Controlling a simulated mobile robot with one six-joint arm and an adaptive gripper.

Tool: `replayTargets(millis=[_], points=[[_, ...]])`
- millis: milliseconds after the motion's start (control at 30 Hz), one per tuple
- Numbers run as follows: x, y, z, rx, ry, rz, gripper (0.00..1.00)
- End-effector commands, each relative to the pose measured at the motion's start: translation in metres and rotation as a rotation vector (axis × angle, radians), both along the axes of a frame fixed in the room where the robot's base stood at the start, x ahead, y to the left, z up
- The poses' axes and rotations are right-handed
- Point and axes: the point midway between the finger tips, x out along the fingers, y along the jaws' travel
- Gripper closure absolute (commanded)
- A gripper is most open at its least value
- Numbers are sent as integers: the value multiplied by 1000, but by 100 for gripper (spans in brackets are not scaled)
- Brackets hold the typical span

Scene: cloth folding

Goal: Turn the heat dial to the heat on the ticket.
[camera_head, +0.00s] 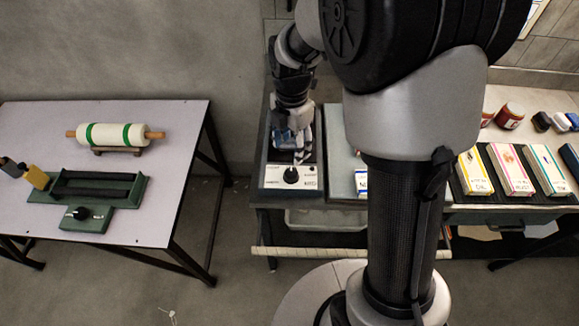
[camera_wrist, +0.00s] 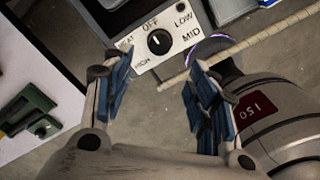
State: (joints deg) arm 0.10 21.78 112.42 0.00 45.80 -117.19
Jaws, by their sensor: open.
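In the head view the dial (camera_head: 291,175) sits at the front left of the right-hand bench. My gripper (camera_wrist: 158,76) is open and empty, its blue-padded fingers apart, with the dial in the gap beyond the tips. In the head view my gripper (camera_head: 296,143) is just behind the dial. I cannot make out a ticket for certain.
The left table (camera_head: 150,225) holds a rolling pin (camera_head: 108,135) and a green device with another dial (camera_head: 80,213). Several coloured boxes (camera_head: 512,170) and jars stand at the right. A pale rail (camera_head: 330,253) runs along the bench front. My arm hides the bench's middle.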

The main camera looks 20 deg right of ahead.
Motion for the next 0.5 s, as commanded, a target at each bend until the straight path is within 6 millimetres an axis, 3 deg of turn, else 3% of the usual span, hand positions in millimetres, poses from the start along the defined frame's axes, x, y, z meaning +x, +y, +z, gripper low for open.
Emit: replayTargets(millis=[33,200,500], points=[[-1,0,-16,0,4,0,47],[-1,0,-53,0,4,-1,47],[0,0,-101,0,1,-1,47]])
